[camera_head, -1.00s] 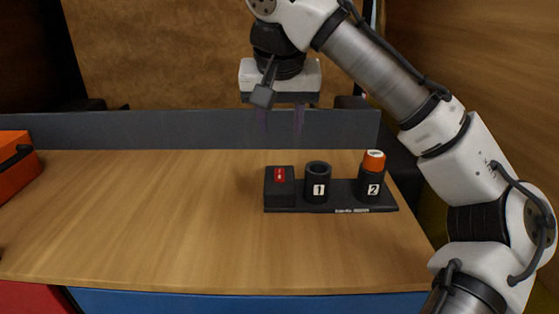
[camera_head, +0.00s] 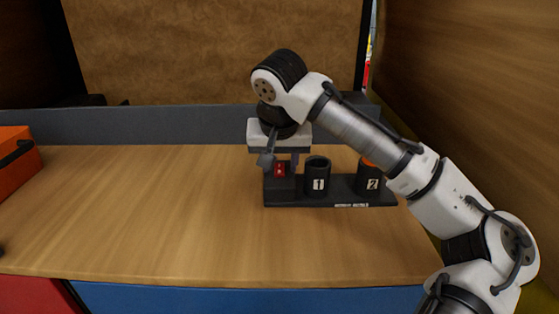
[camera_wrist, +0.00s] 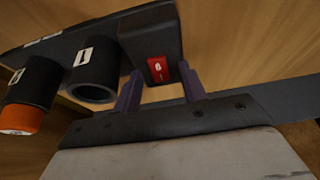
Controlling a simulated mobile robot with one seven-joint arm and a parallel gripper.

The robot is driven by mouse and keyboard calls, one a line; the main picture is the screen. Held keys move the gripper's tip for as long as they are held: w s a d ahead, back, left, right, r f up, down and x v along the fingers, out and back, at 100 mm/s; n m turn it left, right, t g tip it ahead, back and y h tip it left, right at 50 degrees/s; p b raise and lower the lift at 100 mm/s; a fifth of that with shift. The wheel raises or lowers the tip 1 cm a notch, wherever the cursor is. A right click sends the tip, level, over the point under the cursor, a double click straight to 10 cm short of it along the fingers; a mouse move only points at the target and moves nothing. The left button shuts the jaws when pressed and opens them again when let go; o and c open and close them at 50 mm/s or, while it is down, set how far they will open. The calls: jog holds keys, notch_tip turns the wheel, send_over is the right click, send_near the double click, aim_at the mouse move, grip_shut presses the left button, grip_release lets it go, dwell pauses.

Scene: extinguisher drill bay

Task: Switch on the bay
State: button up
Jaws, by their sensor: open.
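A red rocker switch (camera_head: 281,169) with white marks sits on a black box (camera_head: 279,190) at the left end of a dark base (camera_head: 340,203). In the wrist view the switch (camera_wrist: 158,69) shows near the fingertips; which way it is tipped I cannot tell. My gripper (camera_head: 282,163) is open and empty, pointing down just above the box. In the wrist view its purple fingers (camera_wrist: 160,76) stand to either side of the switch; contact cannot be told.
Black holder 1 (camera_head: 317,179) beside the switch box is empty. Holder 2 (camera_head: 369,183) holds an orange-topped item (camera_wrist: 21,119), partly hidden by my arm in the head view. An orange case (camera_head: 15,170) stands far left. The tabletop's middle is clear.

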grip_shut()
jog(key=shift+w+r+g+p, duration=0.1)
jog(key=shift+r+g+p, duration=0.2)
jog(key=shift+p, duration=0.5)
jog(key=g+p, duration=0.1)
jog(key=p, duration=0.1)
jog(key=shift+w+r+p, duration=0.15)
jog(key=shift+p, duration=0.2)
jog(key=g+p, duration=0.1)
jog(key=p, duration=0.3)
jog(key=shift+w+g+p, duration=0.25)
jog(key=shift+g+p, duration=0.05)
jog(key=shift+g, duration=0.1)
jog(key=shift+f+p, duration=0.25)
jog(key=shift+p, duration=0.25)
jog(key=shift+f, duration=0.1)
grip_release()
